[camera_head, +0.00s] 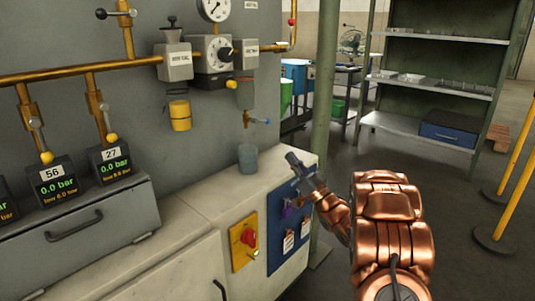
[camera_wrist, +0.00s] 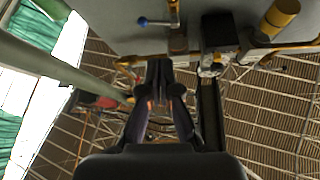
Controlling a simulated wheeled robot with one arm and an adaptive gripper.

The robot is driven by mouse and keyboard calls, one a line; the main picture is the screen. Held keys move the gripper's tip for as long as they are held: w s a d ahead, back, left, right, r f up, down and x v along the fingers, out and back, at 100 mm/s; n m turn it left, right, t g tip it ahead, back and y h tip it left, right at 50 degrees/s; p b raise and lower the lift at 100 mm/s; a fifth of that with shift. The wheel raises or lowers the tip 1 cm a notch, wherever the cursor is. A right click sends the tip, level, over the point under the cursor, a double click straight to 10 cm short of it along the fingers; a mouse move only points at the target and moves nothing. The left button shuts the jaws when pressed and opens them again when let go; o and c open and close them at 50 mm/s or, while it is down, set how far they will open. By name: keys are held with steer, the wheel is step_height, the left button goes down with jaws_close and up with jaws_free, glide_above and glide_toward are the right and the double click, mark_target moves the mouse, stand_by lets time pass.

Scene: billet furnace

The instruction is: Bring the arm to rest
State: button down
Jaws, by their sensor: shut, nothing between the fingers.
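My gripper (camera_head: 293,160) is at the end of my copper-coloured arm, in front of the right end of the grey cabinet top in the head view. It points up and to the left. In the wrist view my gripper (camera_wrist: 160,68) is shut, its two dark fingers together with nothing between them. The wrist camera looks upward past the panel to the roof. A grey cup (camera_head: 248,158) stands on the cabinet top (camera_head: 205,205) to the left of the gripper, apart from it.
A red knob on a yellow plate (camera_head: 244,242) and a blue panel (camera_head: 288,228) are on the cabinet front. Shelves (camera_head: 440,85) and yellow posts (camera_head: 515,165) stand at the right. Floor between is clear.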

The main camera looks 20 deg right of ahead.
steer(key=w+a+r+m+g+h+p, duration=0.2)
steer(key=w+r+g+h+p, duration=0.2)
steer(key=r+g+h+p, duration=0.3)
steer(key=s+a+r+g+p, duration=0.2)
steer(key=s+a+g+p, duration=0.4)
steer(key=s, duration=1.1)
steer(key=s+a+r+g+p, duration=0.3)
steer(key=s+a+g+p, duration=0.3)
steer(key=s, duration=1.1)
steer(key=s+a+r+g+p, duration=0.3)
steer(key=s+a+g+p, duration=0.3)
steer(key=s, duration=1.1)
steer(key=a+p, duration=0.1)
steer(key=a, duration=0.3)
steer(key=shift+s+a+n, duration=0.15)
steer(key=shift+n, duration=0.15)
